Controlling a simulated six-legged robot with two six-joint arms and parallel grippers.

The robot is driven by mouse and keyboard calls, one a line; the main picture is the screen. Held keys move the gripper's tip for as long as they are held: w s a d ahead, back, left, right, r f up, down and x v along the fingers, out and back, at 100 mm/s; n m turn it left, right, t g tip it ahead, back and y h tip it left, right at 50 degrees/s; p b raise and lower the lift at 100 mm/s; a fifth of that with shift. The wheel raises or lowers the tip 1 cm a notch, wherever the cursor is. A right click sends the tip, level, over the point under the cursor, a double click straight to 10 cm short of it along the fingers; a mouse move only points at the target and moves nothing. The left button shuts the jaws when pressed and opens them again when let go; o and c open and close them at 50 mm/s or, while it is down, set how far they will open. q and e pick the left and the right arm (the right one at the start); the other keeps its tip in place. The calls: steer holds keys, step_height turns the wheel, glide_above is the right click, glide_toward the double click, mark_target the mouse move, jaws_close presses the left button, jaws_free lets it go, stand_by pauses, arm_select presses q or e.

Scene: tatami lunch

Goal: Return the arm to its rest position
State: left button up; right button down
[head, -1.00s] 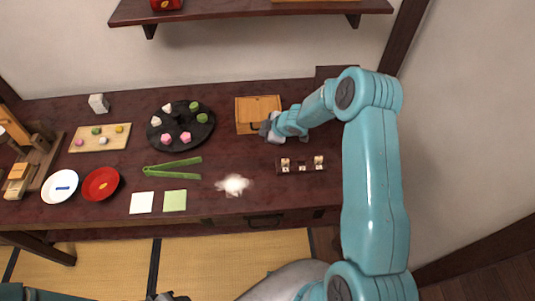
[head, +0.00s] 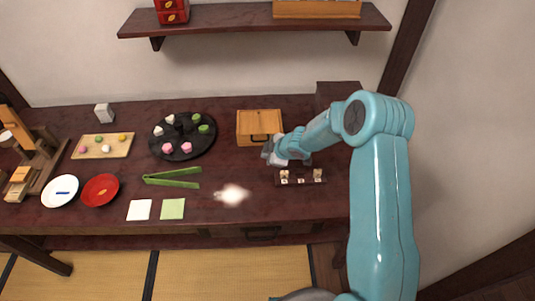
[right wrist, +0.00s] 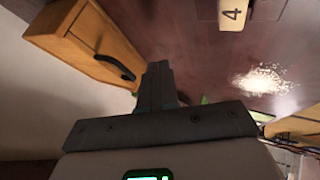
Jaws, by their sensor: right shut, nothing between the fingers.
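My right arm (head: 380,200) reaches in from the right over the dark table. Its gripper (head: 268,153) is shut and empty, just in front of the lower right corner of a small wooden box (head: 259,122) with a dark handle. I cannot tell whether it touches the box. In the right wrist view the closed fingers (right wrist: 162,84) point at the table, and the box (right wrist: 92,42) shows at upper left. My left gripper is not in view.
A dark strip with small numbered blocks (head: 300,178) lies close below the right gripper. A round black tray (head: 183,136) with sweets, green tongs (head: 172,178) and a white powdery patch (head: 232,195) lie further left. A shelf (head: 250,22) hangs above.

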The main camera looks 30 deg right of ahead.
steer(key=p+v, duration=0.2)
steer(key=v, duration=0.7)
steer(key=s+a+f+g+y, duration=0.1)
steer(key=s+a+f, duration=0.1)
steer(key=a, duration=0.4)
steer(key=s+a+f+m+g+y, duration=0.1)
steer(key=s+a+f, duration=0.2)
steer(key=a, duration=0.4)
steer(key=s+a+f+g+y, duration=0.1)
steer(key=s+a+f+g, duration=0.1)
steer(key=a+f, duration=0.3)
steer(key=shift+s+a+f+m, duration=0.15)
steer(key=shift+s+a, duration=0.15)
steer(key=shift+a, duration=0.2)
steer(key=shift+s+a+r+m, duration=0.15)
steer(key=shift+s+a, duration=0.15)
steer(key=shift+a, duration=0.2)
steer(key=s+a+f+m+g, duration=0.1)
steer(key=s+a+f+m, duration=0.1)
steer(key=s+m, duration=0.3)
steer(key=s+a+f+m+g, duration=0.2)
steer(key=s+m, duration=0.4)
steer(key=s, duration=0.5)
steer(key=shift+a+f, duration=0.25)
steer(key=shift+a, duration=0.25)
steer(key=shift+w, duration=0.1)
